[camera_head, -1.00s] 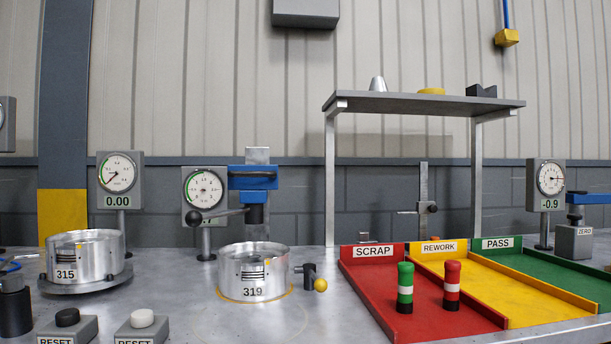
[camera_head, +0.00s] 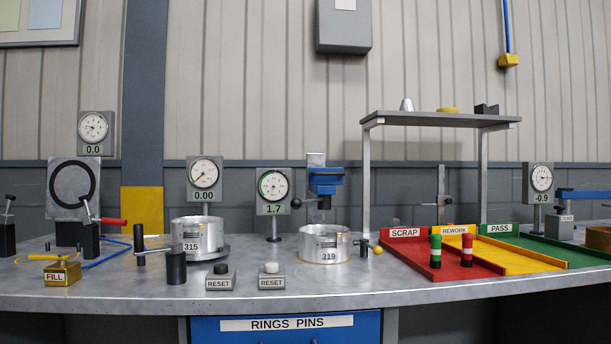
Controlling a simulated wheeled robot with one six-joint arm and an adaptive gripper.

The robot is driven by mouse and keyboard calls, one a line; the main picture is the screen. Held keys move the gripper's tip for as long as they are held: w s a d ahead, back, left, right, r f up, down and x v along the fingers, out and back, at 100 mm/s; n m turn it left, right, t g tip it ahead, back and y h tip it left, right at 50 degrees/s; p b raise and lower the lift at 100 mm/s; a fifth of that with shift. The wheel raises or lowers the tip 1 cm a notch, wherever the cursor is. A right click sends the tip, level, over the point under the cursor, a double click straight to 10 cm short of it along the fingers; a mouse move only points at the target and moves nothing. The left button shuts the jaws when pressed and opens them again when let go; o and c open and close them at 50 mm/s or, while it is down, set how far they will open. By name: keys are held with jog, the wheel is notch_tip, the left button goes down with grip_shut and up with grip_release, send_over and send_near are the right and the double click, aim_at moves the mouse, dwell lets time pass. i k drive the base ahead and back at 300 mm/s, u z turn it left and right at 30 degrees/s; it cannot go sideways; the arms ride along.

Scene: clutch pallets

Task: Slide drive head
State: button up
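A blue head (camera_head: 326,180) sits on a grey upright post behind the silver drum marked 319 (camera_head: 324,245). A dark lever with a black ball end (camera_head: 297,203) reaches left from below the blue head. The drum 319 stands upright on the bench inside a thin yellow outline. A small dark fitting with a yellow knob (camera_head: 378,250) is just right of it. A second silver drum marked 315 (camera_head: 197,238) stands on a round plate to the left. No label names the drive head. My gripper is not in view.
The steel bench (camera_head: 120,286) has a clear front strip. Red SCRAP, yellow REWORK and green PASS trays (camera_head: 575,258) lie right, under a shelf (camera_head: 440,119). A blue RINGS PINS drawer (camera_head: 285,336) is below.

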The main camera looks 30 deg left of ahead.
aim_at(322, 181)
jog(key=u, duration=1.2)
jog(key=i, duration=0.05)
jog(key=z, duration=0.05)
